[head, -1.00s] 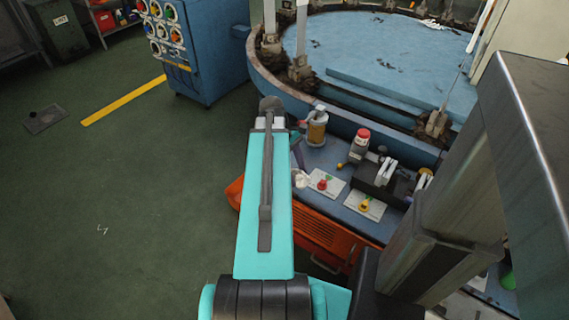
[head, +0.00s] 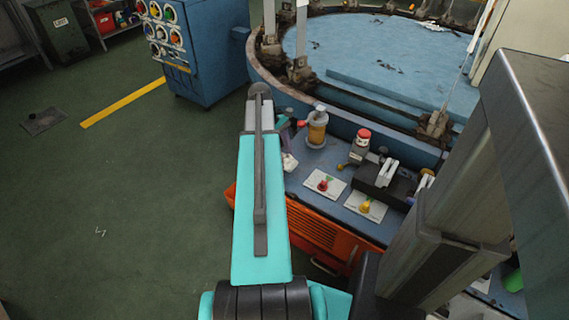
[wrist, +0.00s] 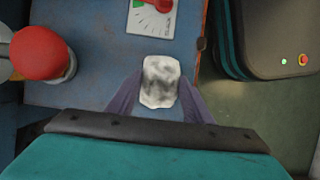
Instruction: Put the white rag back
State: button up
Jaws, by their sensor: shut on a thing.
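The white rag (wrist: 160,82) is a small, crumpled white and grey cloth. In the wrist view it sits between the two purple-grey fingers of my gripper (wrist: 160,97), which are shut on it. Behind it is the blue bench top (wrist: 80,95), near the bench's right edge in that view; I cannot tell whether the rag touches it. In the head view the rag (head: 289,162) shows as a small white patch just right of my teal arm, by the bench's left end. My arm hides most of my gripper there.
A large red rounded thing (wrist: 42,53) is close at left in the wrist view. Green floor (head: 130,190) is open at left.

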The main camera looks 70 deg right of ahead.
aim_at(284, 163)
jog(key=shift+f, duration=0.1)
jog(key=shift+f+b, duration=0.55)
jog(key=shift+f, duration=1.1)
jog(key=o, duration=1)
jog(key=shift+f, duration=0.1)
jog(key=p+v, duration=0.2)
jog(key=v, duration=1)
jog(key=shift+p, duration=0.35)
